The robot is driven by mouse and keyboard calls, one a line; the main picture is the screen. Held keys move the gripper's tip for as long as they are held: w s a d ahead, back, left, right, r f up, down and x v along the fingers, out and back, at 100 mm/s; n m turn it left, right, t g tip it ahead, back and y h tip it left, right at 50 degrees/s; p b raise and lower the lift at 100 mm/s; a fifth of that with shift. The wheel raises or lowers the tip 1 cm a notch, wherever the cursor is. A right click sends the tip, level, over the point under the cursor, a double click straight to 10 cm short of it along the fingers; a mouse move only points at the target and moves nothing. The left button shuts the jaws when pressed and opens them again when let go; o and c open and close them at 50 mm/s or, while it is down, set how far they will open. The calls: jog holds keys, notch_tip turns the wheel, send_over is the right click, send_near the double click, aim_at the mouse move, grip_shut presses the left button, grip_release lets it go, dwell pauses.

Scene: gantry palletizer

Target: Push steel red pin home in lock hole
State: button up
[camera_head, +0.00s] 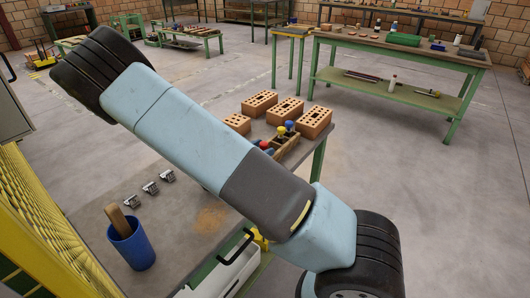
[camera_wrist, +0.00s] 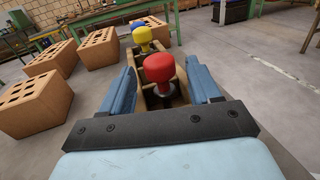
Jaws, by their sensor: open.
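My gripper (camera_wrist: 160,64) is open, with one blue finger on each side of the red knob and a gap on both sides. The shank's lower end is hidden, so I cannot tell how deep it sits. In the head view, the red knob (camera_head: 266,145) shows just past my arm, which hides most of my gripper.
A yellow knob (camera_wrist: 142,36) and a blue knob stand behind the red one in line. Several perforated bricks (camera_head: 284,110) lie nearby on the bench. A blue cup (camera_head: 132,246) and small metal parts (camera_head: 151,188) are at the near left. Open floor lies right of the bench.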

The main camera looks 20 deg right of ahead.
jog(key=shift+w+d, duration=0.25)
jog(key=shift+d, duration=0.4)
jog(key=c, duration=1.1)
jog(key=shift+r, duration=0.15)
